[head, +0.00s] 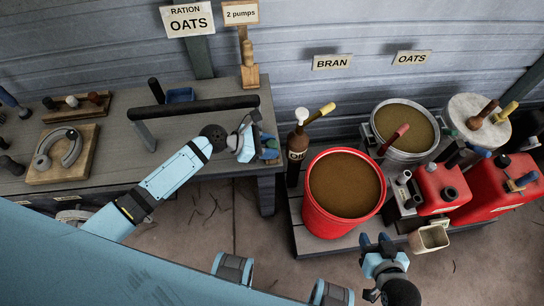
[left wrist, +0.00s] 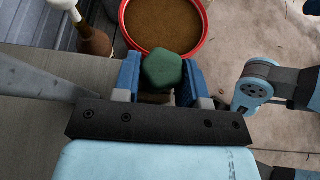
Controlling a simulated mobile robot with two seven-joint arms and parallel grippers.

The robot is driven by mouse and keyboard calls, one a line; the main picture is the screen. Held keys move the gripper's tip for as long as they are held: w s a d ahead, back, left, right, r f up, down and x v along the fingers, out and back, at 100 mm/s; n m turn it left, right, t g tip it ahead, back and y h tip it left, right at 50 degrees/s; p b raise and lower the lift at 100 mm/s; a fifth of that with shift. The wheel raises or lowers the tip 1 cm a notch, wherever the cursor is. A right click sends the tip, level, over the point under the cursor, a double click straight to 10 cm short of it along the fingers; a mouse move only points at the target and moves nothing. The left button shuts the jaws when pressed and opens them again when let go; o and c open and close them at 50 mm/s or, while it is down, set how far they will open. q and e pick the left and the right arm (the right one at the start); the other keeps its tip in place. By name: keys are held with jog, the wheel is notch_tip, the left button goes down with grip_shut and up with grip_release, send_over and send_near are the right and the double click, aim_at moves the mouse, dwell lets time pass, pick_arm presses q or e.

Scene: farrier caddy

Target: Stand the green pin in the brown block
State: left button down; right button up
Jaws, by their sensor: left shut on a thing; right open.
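My left gripper (head: 269,147) is at the right end of the grey bench. In the left wrist view, the gripper (left wrist: 165,80) is shut on the green pin (left wrist: 166,69), whose faceted green head shows between the blue fingers. The pin's lower part is hidden. A small brown patch (left wrist: 154,98) shows below the head; I cannot tell whether it is the brown block. A brown wooden block (head: 77,108) with several pegs lies on the bench at the left. My right gripper (head: 379,245) is open and empty, in front of the low platform.
A red bucket (head: 312,206) of brown feed and an oil bottle (head: 297,145) stand right of the bench. A dark bar (head: 195,106) stands raised over the bench. A horseshoe board (head: 62,154) lies at the left. Red cans (head: 443,187) stand at the right.

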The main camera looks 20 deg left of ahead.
pick_arm(q)
jog(key=shift+f, duration=0.35)
dwell(0.3)
jog(key=c, duration=0.6)
grip_release()
jog(key=v, duration=1.3)
jog(key=shift+s+a+r, duration=0.15)
jog(key=shift+a+r, duration=0.1)
jog(key=shift+a, duration=0.05)
